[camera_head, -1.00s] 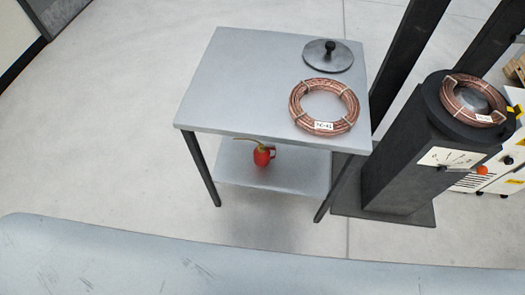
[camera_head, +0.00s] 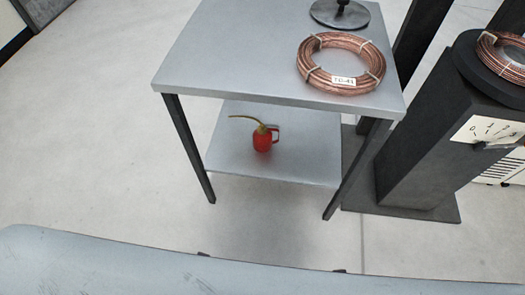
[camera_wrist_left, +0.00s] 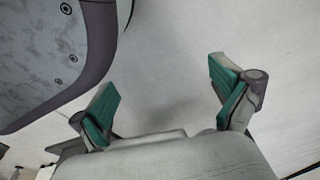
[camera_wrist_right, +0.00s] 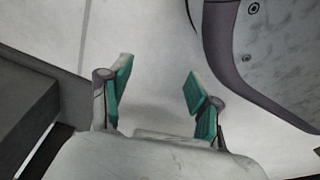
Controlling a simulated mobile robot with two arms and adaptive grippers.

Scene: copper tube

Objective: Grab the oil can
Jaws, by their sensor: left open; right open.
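The oil can (camera_head: 263,140) is red with a yellowish spout pointing left and a handle on its right side. It stands upright on the lower shelf (camera_head: 300,165) of a grey metal table. My left gripper (camera_wrist_left: 165,85) shows in the left wrist view, with its green-padded fingers apart and nothing between them. My right gripper (camera_wrist_right: 158,85) shows in the right wrist view, also open and empty. Both hang over pale floor.
The table top (camera_head: 230,60) overhangs the shelf and carries a copper tube coil (camera_head: 341,82) and a round dark plate (camera_head: 340,14) with a knob. Dark front legs (camera_head: 188,145) flank the shelf. A dark scale pillar (camera_head: 425,150) with another coil (camera_head: 497,50) stands to the right. Floor in front is clear.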

